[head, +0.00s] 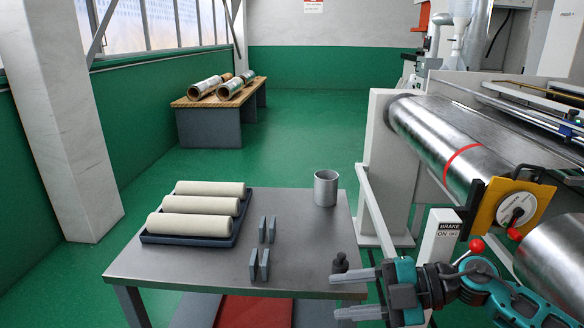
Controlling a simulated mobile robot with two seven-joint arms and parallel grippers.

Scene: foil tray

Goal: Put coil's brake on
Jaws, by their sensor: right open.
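The coil (430,125) is a shiny metal roll with a red band, mounted on the machine at right. A white post (437,245) beside it carries a "BRAKE ON OFF" label (449,229). A lever with a red ball knob (476,245) sticks up at the post's right, leaning right, on the OFF side; its lower end is hidden behind my arm. My right gripper (345,295) is open and empty, its fingers pointing left over the table's right front corner, below and left of the knob. My left gripper is not in view.
The grey table (290,215) holds a dark tray (187,240) of cream rolls, several grey blocks (265,230), a metal cup (326,188) and a small black object (340,262). A yellow plate (488,212) with a dial and red knob stands near the coil's end. Green floor is free behind.

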